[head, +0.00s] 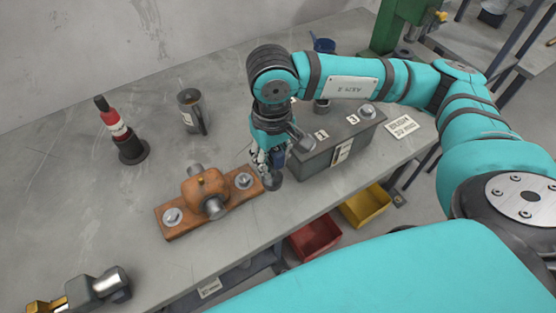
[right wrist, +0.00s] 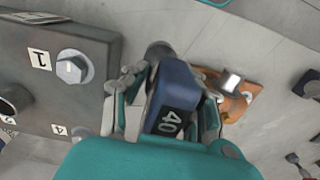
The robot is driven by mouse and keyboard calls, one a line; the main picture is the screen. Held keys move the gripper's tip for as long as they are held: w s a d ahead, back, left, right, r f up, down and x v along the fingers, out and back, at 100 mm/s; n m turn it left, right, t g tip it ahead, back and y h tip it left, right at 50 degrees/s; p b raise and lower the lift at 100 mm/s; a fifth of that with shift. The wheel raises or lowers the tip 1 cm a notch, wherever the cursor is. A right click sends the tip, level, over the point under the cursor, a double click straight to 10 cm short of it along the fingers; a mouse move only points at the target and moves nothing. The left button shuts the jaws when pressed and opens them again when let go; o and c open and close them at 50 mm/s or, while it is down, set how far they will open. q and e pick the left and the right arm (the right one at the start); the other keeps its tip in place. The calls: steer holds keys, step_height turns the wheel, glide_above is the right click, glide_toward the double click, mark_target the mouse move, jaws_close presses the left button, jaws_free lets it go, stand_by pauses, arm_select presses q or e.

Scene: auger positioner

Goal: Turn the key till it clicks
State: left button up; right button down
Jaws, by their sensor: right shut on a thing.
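My right gripper (head: 274,160) is shut on a dark blue tool marked 40, which seems to be the key (right wrist: 172,98). In the right wrist view the gripper (right wrist: 165,105) has a finger on either side of it. A dark round end of the key (right wrist: 160,50) sticks out beyond the fingers. In the head view the key hangs between the grey block (head: 335,150) and the orange fixture, seemingly apart from any bolt. The block has numbered labels and hex bolts; one bolt (right wrist: 73,67) shows beside label 1. My left gripper is not in view.
An orange fixture (head: 170,232) with bolts at both ends lies left of the gripper.

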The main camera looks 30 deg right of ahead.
arm_select(q)
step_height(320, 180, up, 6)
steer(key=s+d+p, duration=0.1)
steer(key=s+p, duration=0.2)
steer(key=p, duration=0.3)
arm_select(e)
steer(key=w+a+r, duration=0.3)
steer(key=w+a, duration=0.2)
steer(key=w, duration=0.1)
steer(key=shift+n, duration=0.3)
step_height(320, 180, down, 6)
steer(key=b, duration=0.9)
steer(key=shift+w+d+f, duration=0.1)
steer(key=shift+w, duration=0.05)
arm_select(q)
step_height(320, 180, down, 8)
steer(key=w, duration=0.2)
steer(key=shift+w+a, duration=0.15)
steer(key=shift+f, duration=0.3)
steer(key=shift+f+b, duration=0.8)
steer(key=shift+b, duration=0.25)
